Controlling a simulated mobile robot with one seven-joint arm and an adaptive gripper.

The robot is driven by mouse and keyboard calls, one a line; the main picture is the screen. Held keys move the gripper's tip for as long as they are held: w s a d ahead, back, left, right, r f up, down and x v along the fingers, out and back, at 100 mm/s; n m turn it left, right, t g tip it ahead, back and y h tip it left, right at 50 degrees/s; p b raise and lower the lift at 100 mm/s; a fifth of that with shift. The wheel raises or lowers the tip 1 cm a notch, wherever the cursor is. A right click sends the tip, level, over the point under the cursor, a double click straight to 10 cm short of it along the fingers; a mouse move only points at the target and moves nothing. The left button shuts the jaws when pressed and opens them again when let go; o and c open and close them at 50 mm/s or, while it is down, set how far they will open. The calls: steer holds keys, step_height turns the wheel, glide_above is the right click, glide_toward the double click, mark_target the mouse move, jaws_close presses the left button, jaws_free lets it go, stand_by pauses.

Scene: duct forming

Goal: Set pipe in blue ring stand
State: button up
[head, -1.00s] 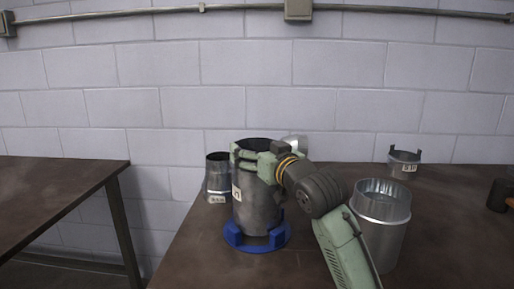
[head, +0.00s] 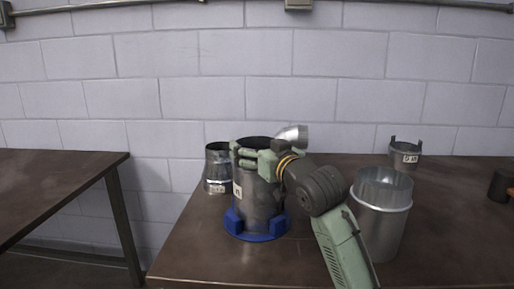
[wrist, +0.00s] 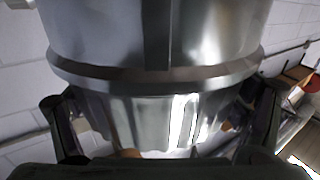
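The pipe (head: 258,200) is a dark grey metal cylinder with a white label, standing upright with an open top. Its lower end is inside the blue ring stand (head: 257,236), whose blue uprights show in front of and beside it. Whether its bottom rests on the base is hidden. My gripper (head: 258,160) reaches in from the right and is closed around the pipe near its top rim. In the wrist view the shiny pipe wall (wrist: 150,110), with a raised band and a crimped end, lies between my two dark fingers.
A large shiny metal cylinder (head: 381,215) stands right of the pipe, close to my forearm. A smaller duct piece (head: 217,170) stands behind left, and a silver elbow (head: 291,135) behind. A notched collar (head: 405,157) is at the back right. The table's front left is clear.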

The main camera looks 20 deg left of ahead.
steer(key=shift+o, duration=0.6)
steer(key=shift+f, duration=0.1)
steer(key=v, duration=1.2)
